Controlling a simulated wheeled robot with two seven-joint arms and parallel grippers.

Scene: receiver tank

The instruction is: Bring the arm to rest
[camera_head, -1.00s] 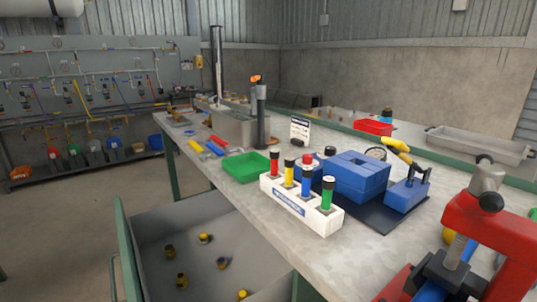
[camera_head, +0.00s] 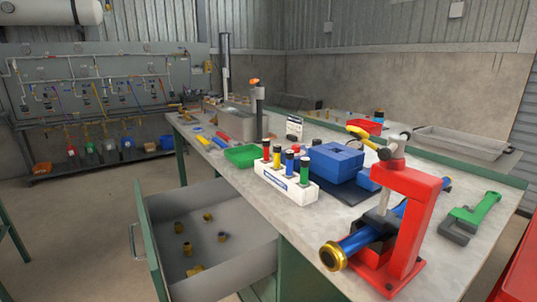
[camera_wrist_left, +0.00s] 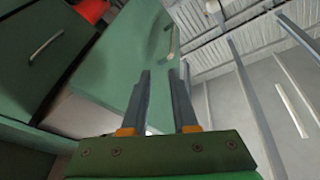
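My left gripper (camera_wrist_left: 160,75) shows in the left wrist view. Its two grey fingers stand apart with nothing between them. Beyond the fingers are green cabinet fronts (camera_wrist_left: 40,45) with handles and the corrugated wall (camera_wrist_left: 195,50); the fingers appear clear of them, though the distance is hard to judge. Neither of my arms shows in the head view, and my right gripper is in no view.
The workbench (camera_head: 245,182) holds a red vise (camera_head: 408,225) with a blue tube, a white rack (camera_head: 287,187) of coloured bottles, a green tray (camera_head: 246,156), a blue block (camera_head: 333,163) and a green wrench (camera_head: 470,215). An open drawer (camera_head: 265,257) juts out, holding several brass fittings.

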